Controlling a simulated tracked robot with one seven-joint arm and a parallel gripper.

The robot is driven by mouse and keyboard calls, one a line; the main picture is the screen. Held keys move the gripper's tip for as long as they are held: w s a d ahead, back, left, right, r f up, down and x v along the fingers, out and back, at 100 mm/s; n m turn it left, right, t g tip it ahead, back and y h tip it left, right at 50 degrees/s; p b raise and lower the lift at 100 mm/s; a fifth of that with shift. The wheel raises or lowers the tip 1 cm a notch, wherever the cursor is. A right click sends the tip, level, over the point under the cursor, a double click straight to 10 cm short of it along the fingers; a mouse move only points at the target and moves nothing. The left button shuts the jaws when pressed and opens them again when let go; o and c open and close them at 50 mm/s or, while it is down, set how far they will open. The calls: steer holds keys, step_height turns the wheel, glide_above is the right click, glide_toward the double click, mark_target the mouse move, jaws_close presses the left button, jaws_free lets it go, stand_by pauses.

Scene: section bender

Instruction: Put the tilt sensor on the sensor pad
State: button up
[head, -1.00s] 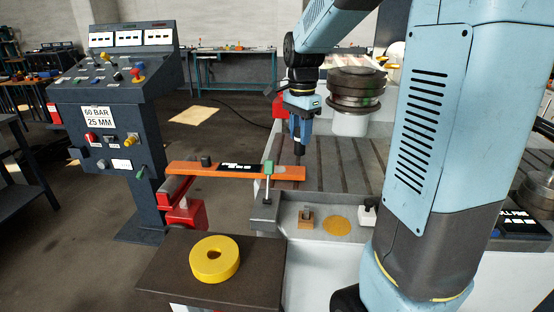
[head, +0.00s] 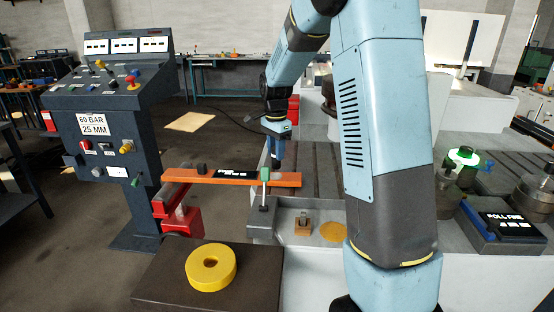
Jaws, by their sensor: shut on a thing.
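My gripper (head: 276,160) points down just behind the right end of the orange bar (head: 195,177), close to the green-topped post (head: 265,175). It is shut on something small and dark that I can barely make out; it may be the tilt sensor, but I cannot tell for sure. The bar hides the lower tip, so I cannot tell whether it touches anything. A flat yellow-orange round patch (head: 333,231) lies on the grey ledge. I cannot tell whether this patch is the sensor pad.
A small tan block (head: 303,227) sits left of the patch. A yellow ring (head: 211,267) lies on a dark table (head: 160,285) in front. The control console (head: 105,130) stands at left. A green-lit roller (head: 463,157) and a ROLL FREE panel (head: 503,220) are at right.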

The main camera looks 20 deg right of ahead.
steer(key=shift+w+f, duration=0.2)
steer(key=shift+f, duration=1.6)
steer(key=shift+f, duration=0.1)
steer(key=o, duration=1.1)
